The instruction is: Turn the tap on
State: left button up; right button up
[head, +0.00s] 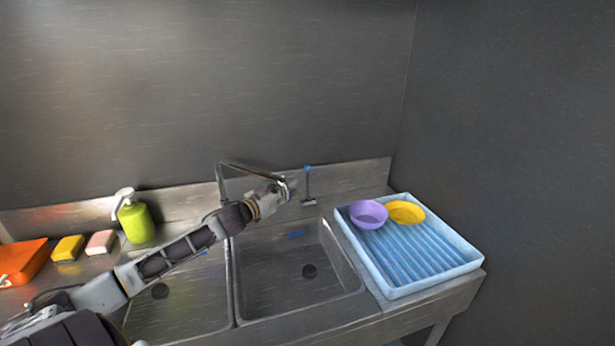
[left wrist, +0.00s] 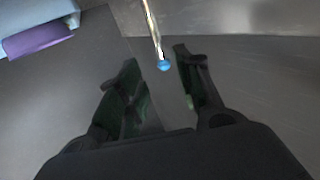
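The tap's thin metal spout (head: 245,167) rises behind the sink and bends to the right. To its right stands a slim metal lever with a blue tip (head: 307,169). My left gripper (head: 290,188) is close beside the lever, on its left, and partly covers the spout's end. In the left wrist view the gripper (left wrist: 158,62) is open, with its two dark fingers apart. The blue tip (left wrist: 163,65) appears in the gap near the fingertips. I cannot tell whether a finger touches it. My right gripper is not in view.
The sink has a right basin (head: 285,285) and a left basin (head: 190,300). A light blue drying tray (head: 440,270) holds a purple bowl (head: 368,214) and a yellow bowl (head: 406,212). A green soap bottle (head: 136,222), sponges and an orange item (head: 22,262) stand at left.

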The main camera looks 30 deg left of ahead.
aim_at(308, 183)
pick_arm(q)
jog(key=shift+w+d+p, duration=0.1)
jog(key=shift+w+d, duration=0.1)
jog(key=shift+w, duration=1.75)
jog(key=shift+w+d+p, duration=0.1)
jog(key=shift+w+d, duration=0.15)
jog(key=shift+w, duration=1.65)
jog(key=shift+w+d+p, duration=0.1)
jog(key=shift+w+d, duration=0.1)
jog(key=shift+w, duration=1.75)
grip_shut()
